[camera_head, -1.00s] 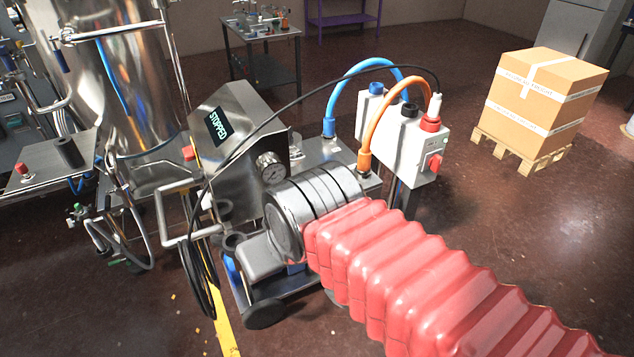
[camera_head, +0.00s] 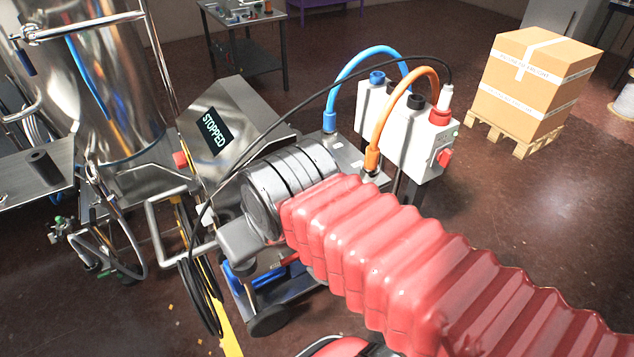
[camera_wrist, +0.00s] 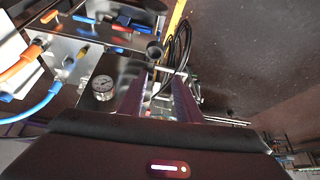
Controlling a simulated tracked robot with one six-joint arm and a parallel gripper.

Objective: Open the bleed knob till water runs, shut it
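My gripper's two dark purple fingers show in the wrist view (camera_wrist: 157,95), spread apart with a gap between them. Nothing is visibly held. A dark round part (camera_wrist: 154,49) lies just beyond the fingertips; I cannot tell whether it is the bleed knob or whether a finger touches it. A round pressure gauge (camera_wrist: 103,87) is left of the fingers. In the head view my metal wrist and red sleeve cover the gauge and much of the skid. The machine's screen (camera_head: 215,131) reads STOPPED. I see no running water.
A bent metal handle (camera_head: 165,225) and looped black cable (camera_head: 200,290) are left of my gripper. A carton (camera_head: 535,80) on a pallet stands at the back right, with open floor before it.

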